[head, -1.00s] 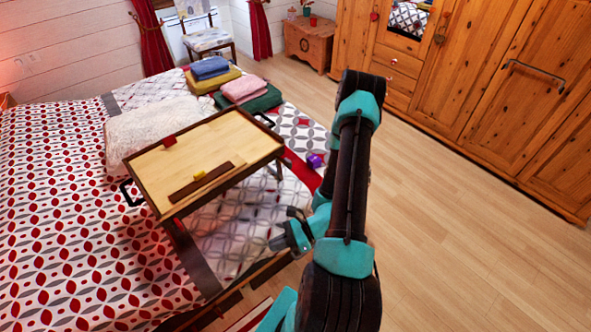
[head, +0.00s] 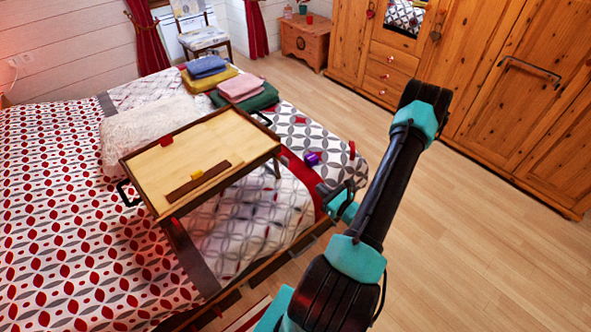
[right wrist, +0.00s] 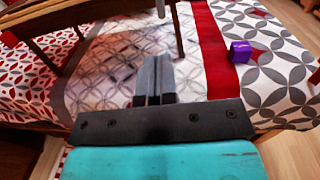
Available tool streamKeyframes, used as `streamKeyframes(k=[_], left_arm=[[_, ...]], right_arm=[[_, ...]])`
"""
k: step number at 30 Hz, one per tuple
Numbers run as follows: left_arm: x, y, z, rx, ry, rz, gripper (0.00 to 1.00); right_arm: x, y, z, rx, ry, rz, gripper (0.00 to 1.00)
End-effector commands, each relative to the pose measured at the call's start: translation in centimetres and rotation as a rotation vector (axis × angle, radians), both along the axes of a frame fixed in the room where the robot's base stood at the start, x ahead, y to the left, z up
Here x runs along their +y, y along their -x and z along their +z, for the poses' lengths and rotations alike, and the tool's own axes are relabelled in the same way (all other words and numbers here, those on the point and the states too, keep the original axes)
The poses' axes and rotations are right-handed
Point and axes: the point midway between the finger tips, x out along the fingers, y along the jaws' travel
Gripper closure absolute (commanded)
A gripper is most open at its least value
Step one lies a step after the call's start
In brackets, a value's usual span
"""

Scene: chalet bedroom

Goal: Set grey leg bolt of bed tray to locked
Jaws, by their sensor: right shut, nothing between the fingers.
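The wooden bed tray (head: 232,131) stands on its legs on the bed, its top slightly tilted in the head view. Its edge (right wrist: 72,14) and a dark leg (right wrist: 178,28) show at the upper left of the right wrist view. My left gripper is not in view.
A purple cube (head: 312,158) lies on the bed beyond my right gripper, and it also shows in the right wrist view (right wrist: 240,51). Folded towels (head: 240,88) and a white pillow (head: 150,128) lie behind the tray. Open wooden floor (head: 470,240) is on the right.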

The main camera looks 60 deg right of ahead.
Motion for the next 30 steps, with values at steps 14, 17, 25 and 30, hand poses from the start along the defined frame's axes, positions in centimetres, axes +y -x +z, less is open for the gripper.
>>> streamKeyframes(k=[14, 17, 25, 30], left_arm=[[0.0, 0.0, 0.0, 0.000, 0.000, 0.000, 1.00], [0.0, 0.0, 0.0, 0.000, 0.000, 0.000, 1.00], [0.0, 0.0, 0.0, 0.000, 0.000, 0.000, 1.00], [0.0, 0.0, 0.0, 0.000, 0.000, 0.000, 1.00]], right_arm=[[-1.0, -4.4, 0.0, -0.001, 0.001, 0.006, 1.00], [-1.4, -6.0, 0.0, 0.000, 0.002, 0.007, 1.00], [-2.5, -10.4, 0.0, -0.001, 0.001, 0.006, 1.00], [-3.1, -12.5, 0.0, 0.000, 0.001, 0.004, 1.00]])
